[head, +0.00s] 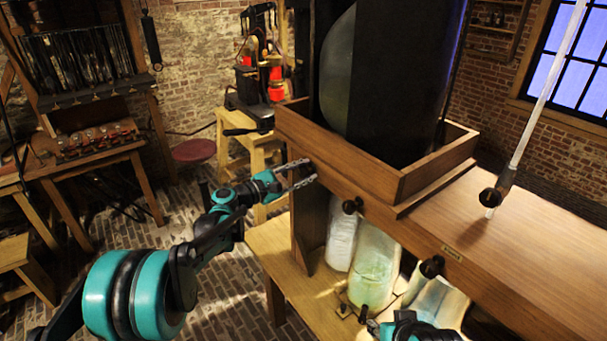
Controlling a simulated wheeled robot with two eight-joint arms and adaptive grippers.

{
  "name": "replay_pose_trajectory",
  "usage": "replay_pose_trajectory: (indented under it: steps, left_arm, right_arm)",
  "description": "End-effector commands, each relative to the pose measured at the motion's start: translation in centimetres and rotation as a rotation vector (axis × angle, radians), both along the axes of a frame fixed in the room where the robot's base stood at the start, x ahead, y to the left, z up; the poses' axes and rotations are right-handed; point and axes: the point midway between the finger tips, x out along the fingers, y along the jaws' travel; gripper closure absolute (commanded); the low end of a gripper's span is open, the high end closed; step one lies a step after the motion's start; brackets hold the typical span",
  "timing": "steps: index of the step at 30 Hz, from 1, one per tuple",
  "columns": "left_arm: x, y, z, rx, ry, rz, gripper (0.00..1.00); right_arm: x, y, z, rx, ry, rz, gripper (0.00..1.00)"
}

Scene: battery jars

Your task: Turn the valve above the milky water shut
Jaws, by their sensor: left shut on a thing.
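My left gripper (304,174) reaches from the left to the front face of the wooden cabinet (410,222). Its two fingers are closed on a small part at the left end of that face, apparently a valve knob, mostly hidden by the fingers. A black valve knob (352,205) sticks out to its right, and another black valve knob (432,267) sits further right. Under the cabinet stand a cloudy white jar (341,242), a pale greenish jar (375,270) and a bluish jar (438,304). My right gripper (374,326) shows only partly at the bottom edge; its fingers are unclear.
The jars stand on a light wooden bench (270,245). A raised wooden tray (440,170) on the cabinet holds a tall dark case. A glass tube (540,100) rises at the right. A stool (194,150) and work tables stand behind; brick floor is open at left.

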Motion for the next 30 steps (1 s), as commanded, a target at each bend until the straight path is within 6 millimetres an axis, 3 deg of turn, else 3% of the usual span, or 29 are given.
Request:
replay_pose_trajectory:
  steps: [18, 30]
  left_arm:
    - [-0.1, -0.1, -0.2, 0.33, -0.453, -0.001, 0.98]
    - [-0.1, -0.1, -0.3, 0.454, -0.625, -0.001, 0.98]
  right_arm:
    - [0.0, 0.0, -1.1, 0.0, 0.0, 0.0, 0.6]
    - [0.0, 0.0, -1.4, 0.0, 0.0, 0.0, 0.6]
